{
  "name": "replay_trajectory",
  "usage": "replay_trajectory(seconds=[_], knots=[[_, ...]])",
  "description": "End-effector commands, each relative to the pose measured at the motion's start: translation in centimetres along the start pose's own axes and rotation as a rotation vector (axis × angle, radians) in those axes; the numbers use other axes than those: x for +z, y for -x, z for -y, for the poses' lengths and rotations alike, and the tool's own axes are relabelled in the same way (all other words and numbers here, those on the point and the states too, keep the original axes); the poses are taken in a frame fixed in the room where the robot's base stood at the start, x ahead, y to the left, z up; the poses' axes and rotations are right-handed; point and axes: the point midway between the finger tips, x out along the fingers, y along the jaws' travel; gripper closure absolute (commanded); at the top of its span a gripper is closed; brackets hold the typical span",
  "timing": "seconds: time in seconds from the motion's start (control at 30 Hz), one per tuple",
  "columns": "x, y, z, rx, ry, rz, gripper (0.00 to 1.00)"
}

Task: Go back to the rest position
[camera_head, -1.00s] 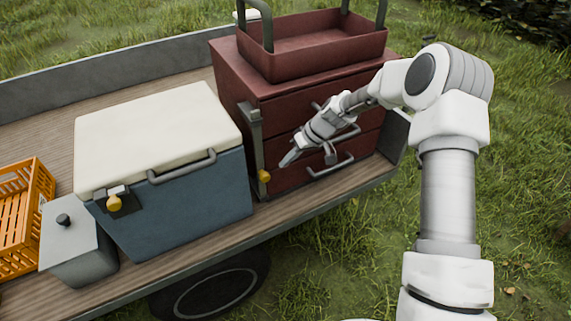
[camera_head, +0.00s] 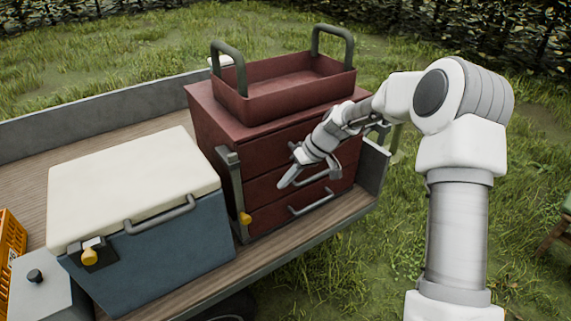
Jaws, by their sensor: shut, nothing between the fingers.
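My gripper (camera_head: 285,184) is shut and empty. In the picture it shows in front of the drawer fronts of the red drawer chest (camera_head: 222,113). I cannot tell whether it touches them. My white and grey arm comes in from the right, bent at the elbow, and its wrist points down to the left. The drawers look closed, and part of their handles is hidden behind my wrist and gripper.
A red tray (camera_head: 290,97) with two upright handles sits on the chest. A blue cooler (camera_head: 165,255) with a closed white lid stands left on the trailer bed (camera_head: 85,140), near a grey box (camera_head: 40,295) and an orange crate (camera_head: 12,245). Grass lies open at right.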

Motion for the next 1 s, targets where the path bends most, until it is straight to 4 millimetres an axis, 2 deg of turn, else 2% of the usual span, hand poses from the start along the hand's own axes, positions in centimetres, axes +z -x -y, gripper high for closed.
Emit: replay_trajectory(seconds=[0.17, 0.27, 0.47, 0.67, 1.0], knots=[[0.0, 0.4, 0.2, 0.008, 0.0, 0.003, 1.0], [0.2, 1.9, 1.0, 0.036, -0.002, 0.018, 1.0], [1.6, 7.2, 3.9, 0.152, -0.029, 0.06, 1.0], [4.0, 12.8, 7.0, 0.277, -0.083, 0.08, 1.0], [9.5, 21.1, 12.3, 0.471, -0.21, 0.042, 1.0]])
